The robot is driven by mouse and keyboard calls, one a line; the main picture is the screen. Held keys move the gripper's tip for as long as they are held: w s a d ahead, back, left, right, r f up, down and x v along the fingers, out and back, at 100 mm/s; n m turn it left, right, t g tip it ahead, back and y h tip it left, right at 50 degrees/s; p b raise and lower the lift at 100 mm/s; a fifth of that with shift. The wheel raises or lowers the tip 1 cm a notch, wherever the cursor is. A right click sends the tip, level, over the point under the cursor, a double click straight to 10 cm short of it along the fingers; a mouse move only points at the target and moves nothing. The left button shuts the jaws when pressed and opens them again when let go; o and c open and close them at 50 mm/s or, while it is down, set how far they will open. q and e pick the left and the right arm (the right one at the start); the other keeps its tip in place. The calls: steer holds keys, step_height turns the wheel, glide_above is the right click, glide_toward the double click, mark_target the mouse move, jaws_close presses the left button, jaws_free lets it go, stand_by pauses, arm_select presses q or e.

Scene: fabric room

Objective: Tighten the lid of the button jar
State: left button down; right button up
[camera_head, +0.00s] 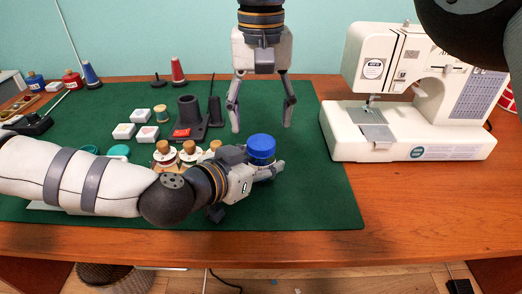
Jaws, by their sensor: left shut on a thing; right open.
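The button jar shows mainly as its blue lid (261,148); the jar's body is mostly hidden behind my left gripper. My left gripper (268,172) reaches in low from the left and is shut on the jar just under the lid. The jar looks upright on the green mat (310,200). My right gripper (261,115) points straight down, its two fingers spread wide and empty. It is above and behind the blue lid in the picture, apart from it.
A white sewing machine (400,135) stands at the right. Wooden-topped bottles (166,154) stand close behind my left arm. A dark holder (190,115), small white boxes (145,133) and thread spools (90,74) are at the left. The mat's right part is clear.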

mark_target(261, 141)
steer(key=n, duration=0.2)
steer(key=shift+s+a+n, duration=0.3)
steer(key=shift+n, duration=0.1)
steer(key=n, duration=0.3)
steer(key=shift+s+a+r, duration=0.15)
steer(key=shift+a+r, duration=0.05)
steer(key=shift+r, duration=0.2)
steer(key=r+n, duration=0.1)
steer(key=n, duration=0.3)
steer(key=w+d+r+n, duration=0.1)
steer(key=n, duration=0.2)
steer(key=shift+r, duration=0.35)
step_height(261, 141, down, 8)
steer(key=shift+c, duration=0.5)
steer(key=c, duration=1.1)
